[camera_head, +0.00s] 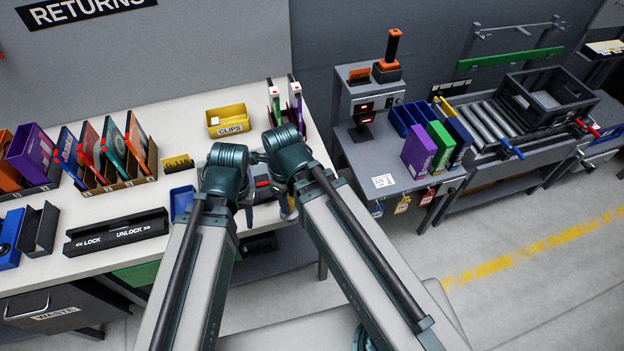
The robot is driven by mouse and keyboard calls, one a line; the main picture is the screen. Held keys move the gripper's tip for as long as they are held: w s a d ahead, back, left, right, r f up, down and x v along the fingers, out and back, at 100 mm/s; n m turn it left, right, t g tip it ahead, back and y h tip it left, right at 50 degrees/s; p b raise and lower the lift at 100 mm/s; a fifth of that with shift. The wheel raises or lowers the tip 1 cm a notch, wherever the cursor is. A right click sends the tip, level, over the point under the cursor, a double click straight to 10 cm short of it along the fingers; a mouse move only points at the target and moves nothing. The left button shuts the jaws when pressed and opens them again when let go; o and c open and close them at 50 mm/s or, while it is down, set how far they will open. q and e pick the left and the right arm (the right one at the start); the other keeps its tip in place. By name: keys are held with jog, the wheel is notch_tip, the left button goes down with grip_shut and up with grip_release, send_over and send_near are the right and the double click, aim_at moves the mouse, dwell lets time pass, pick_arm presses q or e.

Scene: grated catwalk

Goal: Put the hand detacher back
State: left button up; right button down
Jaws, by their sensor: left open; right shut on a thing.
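My two forearms reach over the front edge of the white table (110,225), with the wrists close together and turned down. My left gripper (244,190) is open and mostly hidden by its own wrist. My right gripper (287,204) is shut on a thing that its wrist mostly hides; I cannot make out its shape. A small dark piece with a red part (262,187) shows between the wrists; I cannot tell whether it is held or lies on the table. I cannot clearly identify the hand detacher.
A yellow CLIPS bin (228,121) stands behind my wrists, with two upright narrow cases (275,103) beside it. A black LOCK/UNLOCK bar (116,232), a blue tray (181,203) and racked tagged cases (103,150) are left. A grey machine (362,98) with an orange-topped handle (393,46) stands right.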

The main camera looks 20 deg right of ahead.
jog(key=w+d+f+b, duration=0.1)
jog(key=w+d, duration=0.7)
jog(key=w, duration=0.3)
jog(key=shift+d+f, duration=0.2)
jog(key=shift+d, duration=0.15)
jog(key=shift+w, duration=0.1)
jog(key=f+b, duration=0.3)
jog(key=b, duration=0.1)
jog(key=shift+w+d+f, duration=0.3)
jog(key=shift+w+d, duration=0.1)
jog(key=shift+f, duration=0.25)
jog(key=c, duration=0.5)
grip_release()
jog(key=shift+r, duration=0.1)
jog(key=shift+c, duration=0.2)
jog(key=shift+r, duration=0.15)
